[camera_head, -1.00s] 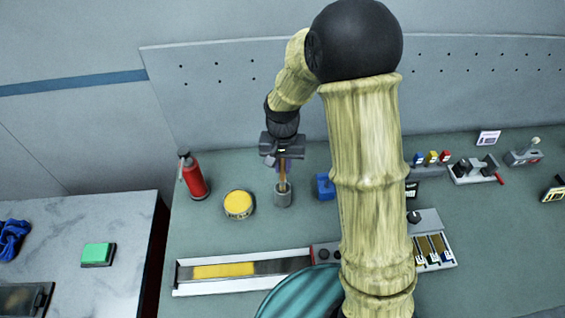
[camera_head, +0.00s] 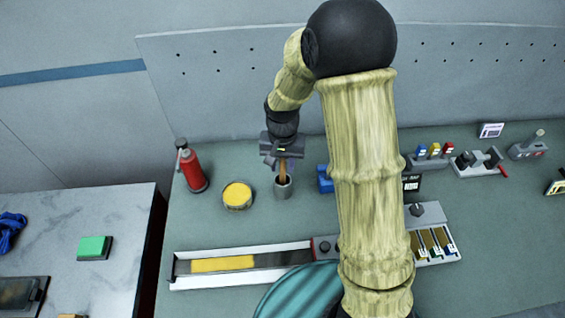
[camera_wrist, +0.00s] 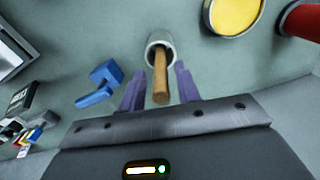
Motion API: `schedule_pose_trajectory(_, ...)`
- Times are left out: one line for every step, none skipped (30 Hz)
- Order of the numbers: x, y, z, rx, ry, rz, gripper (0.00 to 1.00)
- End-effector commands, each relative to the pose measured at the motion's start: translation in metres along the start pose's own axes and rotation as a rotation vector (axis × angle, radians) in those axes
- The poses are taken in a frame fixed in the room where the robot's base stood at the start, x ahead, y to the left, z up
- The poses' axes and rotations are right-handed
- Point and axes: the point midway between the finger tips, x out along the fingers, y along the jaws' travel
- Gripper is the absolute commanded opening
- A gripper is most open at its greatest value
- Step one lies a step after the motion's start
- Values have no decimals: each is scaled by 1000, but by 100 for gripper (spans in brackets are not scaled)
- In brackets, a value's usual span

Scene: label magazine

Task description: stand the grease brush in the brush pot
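The grease brush shows as a wooden handle (camera_wrist: 160,78) standing in the grey brush pot (camera_wrist: 160,46), leaning slightly; its bristle end is hidden inside the pot. In the head view the handle (camera_head: 283,172) rises from the pot (camera_head: 283,189) towards my gripper (camera_head: 282,158). In the wrist view my gripper (camera_wrist: 159,88) has its two purple fingers apart, one on each side of the handle, with visible gaps between fingers and wood. The fingertips are close to the pot's rim; whether they touch it I cannot tell.
A round yellow tin (camera_head: 237,195) and a red bottle (camera_head: 192,170) stand left of the pot. A blue object (camera_head: 325,179) stands close on its right. A long tray with a yellow strip (camera_head: 222,264) lies in front. The perforated back panel (camera_head: 215,75) rises behind.

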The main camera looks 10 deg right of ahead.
Motion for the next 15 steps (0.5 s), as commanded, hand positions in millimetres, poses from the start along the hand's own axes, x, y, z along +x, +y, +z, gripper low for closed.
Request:
schedule_pose_trajectory(0, 0, 0, 0, 0, 0, 41)
schedule_pose_trajectory(0, 0, 0, 0, 0, 0, 41)
schedule_pose_trajectory(0, 0, 0, 0, 0, 0, 41)
schedule_pose_trajectory(0, 0, 0, 0, 0, 0, 41)
schedule_pose_trajectory(0, 0, 0, 0, 0, 0, 41)
schedule_pose_trajectory(0, 0, 0, 0, 0, 0, 41)
schedule_pose_trajectory(0, 0, 0, 0, 0, 0, 41)
schedule_pose_trajectory(0, 0, 0, 0, 0, 0, 41)
schedule_pose_trajectory(0, 0, 0, 0, 0, 0, 41)
schedule_pose_trajectory(-1, 0, 0, 0, 0, 0, 41)
schedule_pose_trajectory(-2, 0, 0, 0, 1, 0, 41)
schedule_pose_trajectory(-4, 0, 0, 0, 1, 0, 41)
schedule_pose_trajectory(-6, 0, 0, 0, 2, -1, 41)
schedule_pose_trajectory(-8, 0, -1, 0, 3, -1, 41)
schedule_pose_trajectory(-13, 0, -1, 0, 4, -1, 41)
